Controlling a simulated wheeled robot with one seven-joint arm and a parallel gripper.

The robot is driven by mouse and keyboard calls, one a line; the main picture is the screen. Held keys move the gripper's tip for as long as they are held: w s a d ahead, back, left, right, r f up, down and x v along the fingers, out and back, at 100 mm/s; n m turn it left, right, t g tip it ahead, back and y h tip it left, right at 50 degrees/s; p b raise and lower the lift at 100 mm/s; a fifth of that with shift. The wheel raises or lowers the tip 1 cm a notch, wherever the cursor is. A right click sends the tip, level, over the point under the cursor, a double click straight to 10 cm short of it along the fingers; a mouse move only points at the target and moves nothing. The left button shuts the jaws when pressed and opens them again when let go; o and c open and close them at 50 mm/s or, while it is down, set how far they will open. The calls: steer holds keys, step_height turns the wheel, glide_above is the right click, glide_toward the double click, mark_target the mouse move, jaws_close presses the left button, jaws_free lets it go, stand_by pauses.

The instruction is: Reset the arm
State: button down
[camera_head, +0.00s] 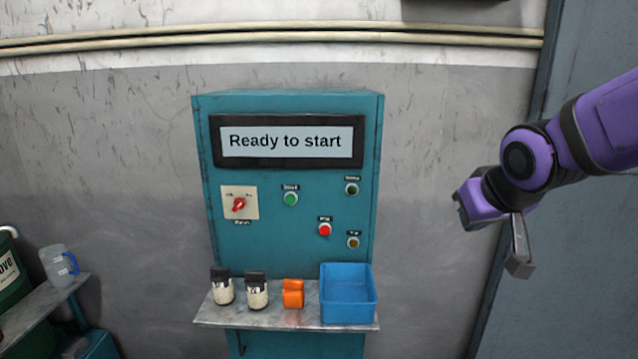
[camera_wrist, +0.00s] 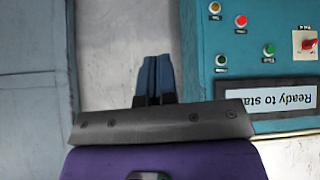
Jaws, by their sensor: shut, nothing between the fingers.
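My purple arm reaches in from the right in the head view, with my gripper (camera_head: 466,205) held in the air to the right of the teal control cabinet (camera_head: 290,255), apart from it. In the wrist view the two blue-grey fingers of my gripper (camera_wrist: 157,62) are together, with nothing between them. The cabinet also shows in the wrist view (camera_wrist: 260,25), upside down. Its display (camera_head: 288,141) reads "Ready to start". Below it are a red rotary switch (camera_head: 239,204), a green button (camera_head: 291,198), a red button (camera_head: 324,229) and small lamps.
The cabinet's shelf (camera_head: 240,317) holds two dark-capped jars (camera_head: 222,287), (camera_head: 257,292), an orange part (camera_head: 293,293) and a blue bin (camera_head: 348,296). A side shelf at left carries a clear jug (camera_head: 58,264). A grey-blue panel (camera_head: 590,250) stands behind my arm.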

steer(key=s+d+r+g, duration=0.1)
steer(key=s+d+r, duration=0.1)
steer(key=s, duration=0.6)
steer(key=s+d+r+m+g, duration=0.1)
steer(key=s+d, duration=0.2)
steer(key=s, duration=0.6)
steer(key=shift+d+r+m+g, duration=0.3)
steer(key=shift+r+g, duration=0.05)
steer(key=shift+g, duration=0.05)
steer(key=shift+a, duration=0.15)
